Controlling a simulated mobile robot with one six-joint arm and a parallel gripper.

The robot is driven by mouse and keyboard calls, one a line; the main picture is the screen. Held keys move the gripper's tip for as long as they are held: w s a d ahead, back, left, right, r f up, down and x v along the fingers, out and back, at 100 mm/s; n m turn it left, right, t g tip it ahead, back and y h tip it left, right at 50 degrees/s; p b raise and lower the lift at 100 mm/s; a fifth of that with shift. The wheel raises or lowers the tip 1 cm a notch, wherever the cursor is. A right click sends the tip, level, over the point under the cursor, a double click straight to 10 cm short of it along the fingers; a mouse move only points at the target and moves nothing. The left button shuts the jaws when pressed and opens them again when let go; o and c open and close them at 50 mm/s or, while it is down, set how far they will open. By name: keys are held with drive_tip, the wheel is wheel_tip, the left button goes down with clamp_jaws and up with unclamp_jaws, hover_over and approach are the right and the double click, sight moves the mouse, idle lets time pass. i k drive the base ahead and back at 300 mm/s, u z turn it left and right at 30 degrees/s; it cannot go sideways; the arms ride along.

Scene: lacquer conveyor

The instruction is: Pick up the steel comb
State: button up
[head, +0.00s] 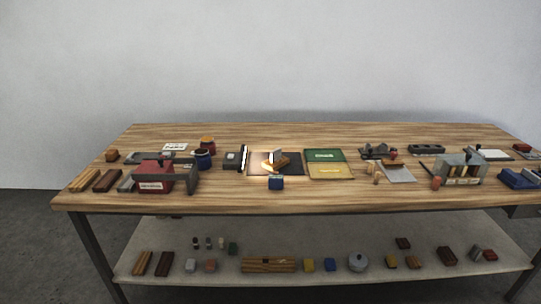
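I cannot make out the steel comb for certain; the small things on the wooden workbench (330,200) are too small to tell apart. A dark block with a pale, narrow upright edge (244,158) stands left of the bench's middle. Just right of it, a small pale upright plate with a brown wooden piece (279,164) sits on a dark mat (292,158), in a bright patch of light. My gripper is not in view.
A red machine (154,177) stands at the left and a grey-green one (460,168) at the right. The lower shelf (330,280) holds several small blocks. The front strip is mostly clear.

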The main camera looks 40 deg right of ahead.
sight(276, 154)
drive_tip(key=k, duration=1.3)
drive_tip(key=u, duration=0.4)
drive_tip(key=i, duration=0.95)
drive_tip(key=z, duration=0.05)
